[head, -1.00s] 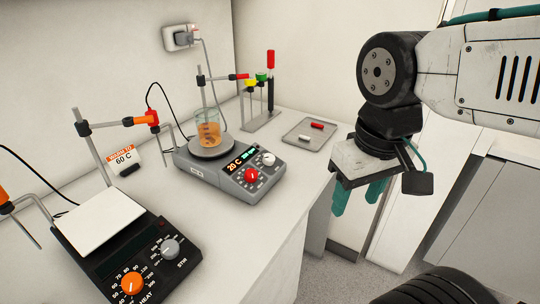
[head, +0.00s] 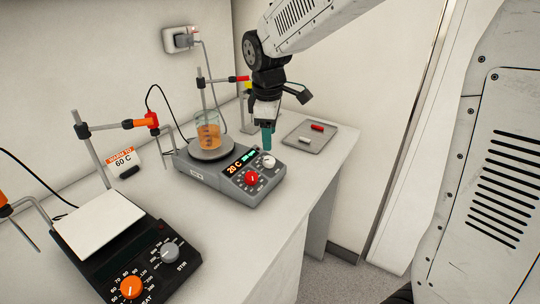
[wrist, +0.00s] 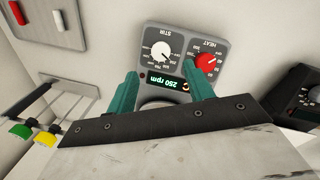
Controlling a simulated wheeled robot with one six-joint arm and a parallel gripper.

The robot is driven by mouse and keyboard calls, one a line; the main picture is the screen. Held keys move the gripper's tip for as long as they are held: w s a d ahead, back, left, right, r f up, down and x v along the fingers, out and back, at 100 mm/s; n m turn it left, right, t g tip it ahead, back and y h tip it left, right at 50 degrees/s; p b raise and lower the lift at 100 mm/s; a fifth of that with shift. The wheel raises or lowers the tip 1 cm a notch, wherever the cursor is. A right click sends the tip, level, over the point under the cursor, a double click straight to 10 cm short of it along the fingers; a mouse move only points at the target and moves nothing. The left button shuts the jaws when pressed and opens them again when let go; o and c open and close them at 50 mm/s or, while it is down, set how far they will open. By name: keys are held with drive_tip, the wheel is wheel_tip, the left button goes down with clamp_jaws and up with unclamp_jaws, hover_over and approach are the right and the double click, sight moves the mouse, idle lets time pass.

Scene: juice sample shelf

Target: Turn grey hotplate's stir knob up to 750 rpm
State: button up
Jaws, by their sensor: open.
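The grey hotplate (head: 203,178) stands on the bench with a beaker of orange liquid (head: 208,135) on its plate. Its white stir knob (head: 268,161) is at the right of the front panel, and its red heat knob (head: 251,178) is beside it. In the wrist view my gripper (wrist: 160,69) holds nothing.
A black hotplate (head: 115,262) with orange and grey knobs stands at front left. A tray (head: 306,140) with a red and a white bar lies to the right. A clamp stand (head: 202,92) rises behind the beaker. A sign (head: 122,160) reads 60 C.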

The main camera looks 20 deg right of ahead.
sight(270, 159)
drive_tip(key=f, duration=0.5)
drive_tip(key=w+f, duration=0.1)
drive_tip(key=f, duration=0.1)
drive_tip(key=shift+d+f, duration=0.25)
drive_tip(key=shift+f, duration=0.15)
drive_tip(key=c, duration=1)
